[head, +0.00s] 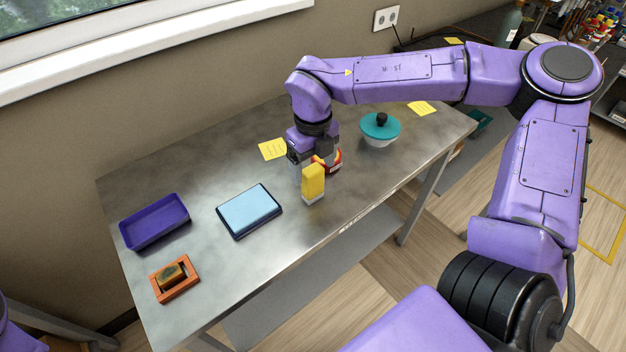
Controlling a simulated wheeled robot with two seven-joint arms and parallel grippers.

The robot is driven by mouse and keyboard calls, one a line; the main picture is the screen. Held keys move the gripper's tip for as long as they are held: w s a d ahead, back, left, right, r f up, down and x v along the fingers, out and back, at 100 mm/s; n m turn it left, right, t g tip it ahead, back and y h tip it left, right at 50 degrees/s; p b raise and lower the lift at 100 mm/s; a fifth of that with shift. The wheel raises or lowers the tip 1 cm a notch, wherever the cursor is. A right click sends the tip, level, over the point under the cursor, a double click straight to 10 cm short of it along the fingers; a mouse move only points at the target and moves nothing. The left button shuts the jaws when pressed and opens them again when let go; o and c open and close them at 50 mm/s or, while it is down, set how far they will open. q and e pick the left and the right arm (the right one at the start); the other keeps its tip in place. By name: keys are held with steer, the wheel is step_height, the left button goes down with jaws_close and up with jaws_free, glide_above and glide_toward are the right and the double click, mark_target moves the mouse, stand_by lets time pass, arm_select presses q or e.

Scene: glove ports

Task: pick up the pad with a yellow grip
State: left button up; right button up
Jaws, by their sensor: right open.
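The pad with a yellow grip (313,183) stands upright near the front edge of the metal table, its pale base on the tabletop. My right gripper (314,164) points down at the top of the yellow grip, with its jaws open. The gripper partly hides what lies behind the pad. I cannot tell whether the fingers touch the grip. My left gripper is out of view.
A red and white object (333,162) is right behind the gripper. A light blue pad-like block (249,210), a purple tray (155,221) and an orange holder (184,290) with a greenish-brown piece lie left. A teal-lidded bowl (380,128) stands right. Yellow notes (272,149) lie behind.

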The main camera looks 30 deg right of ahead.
mark_target(312, 169)
steer(key=f, duration=0.2)
steer(key=w+f+p, duration=0.1)
steer(key=f, duration=0.1)
steer(key=shift+d+f, duration=0.1)
steer(key=shift+f, duration=0.2)
steer(key=shift+s+d+f, duration=0.1)
steer(key=shift+f, duration=0.35)
steer(key=c, duration=1.1)
steer(key=shift+o, duration=0.2)
